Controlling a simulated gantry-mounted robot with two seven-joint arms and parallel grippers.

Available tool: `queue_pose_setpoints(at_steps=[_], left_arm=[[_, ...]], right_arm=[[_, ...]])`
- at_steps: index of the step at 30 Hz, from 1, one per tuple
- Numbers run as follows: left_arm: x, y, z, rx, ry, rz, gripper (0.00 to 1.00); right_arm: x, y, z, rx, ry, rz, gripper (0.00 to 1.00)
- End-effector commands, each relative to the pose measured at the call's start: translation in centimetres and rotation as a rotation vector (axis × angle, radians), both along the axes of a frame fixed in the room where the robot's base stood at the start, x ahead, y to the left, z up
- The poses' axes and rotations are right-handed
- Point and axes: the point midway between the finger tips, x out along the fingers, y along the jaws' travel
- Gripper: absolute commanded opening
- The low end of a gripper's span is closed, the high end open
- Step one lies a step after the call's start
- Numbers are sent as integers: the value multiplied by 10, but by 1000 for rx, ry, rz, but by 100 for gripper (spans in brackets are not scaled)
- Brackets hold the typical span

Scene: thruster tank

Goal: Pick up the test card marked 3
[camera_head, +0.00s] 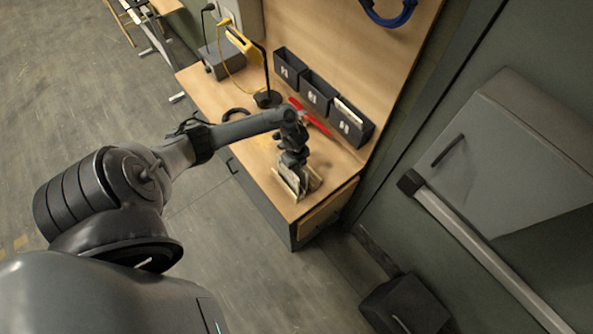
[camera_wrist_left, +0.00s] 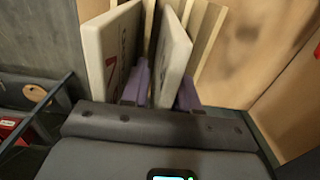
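My left gripper (camera_head: 296,178) points down at a small wooden rack (camera_head: 281,183) near the front end of the bench. In the left wrist view its two purple fingertips (camera_wrist_left: 161,90) are apart. A pale card (camera_wrist_left: 174,52) stands upright between them; its marking is not readable. A gap seems to show between the left fingertip and this card. Another pale card (camera_wrist_left: 108,48), with a red mark and dark lettering, stands left of the left fingertip. I cannot tell which card is marked 3. My right gripper is not in view.
Black bins (camera_head: 318,92) with white labels line the bench's back panel. A red tool (camera_head: 309,115) lies in front of them. A yellow device on a black stand (camera_head: 267,98) is farther along the wooden bench (camera_head: 342,166). A grey cabinet (camera_head: 510,150) is at right.

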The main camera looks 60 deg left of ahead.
Motion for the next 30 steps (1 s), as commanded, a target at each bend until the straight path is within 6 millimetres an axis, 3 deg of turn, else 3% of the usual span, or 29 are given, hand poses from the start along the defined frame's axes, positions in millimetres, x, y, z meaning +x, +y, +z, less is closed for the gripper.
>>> queue_pose_setpoints(at_steps=[1, 5, 17, 23, 30], left_arm=[[0, 0, 0, 0, 0, 0, 21], [0, 0, 0, 0, 0, 0, 1], [0, 0, 3, 0, -1, 0, 0], [1, 1, 25, 2, -3, -2, 0], [1, 0, 67, 2, -3, -3, 0]], right_arm=[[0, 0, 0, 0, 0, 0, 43], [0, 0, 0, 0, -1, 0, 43], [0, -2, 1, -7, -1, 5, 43], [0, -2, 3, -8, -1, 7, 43], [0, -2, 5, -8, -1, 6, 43]])
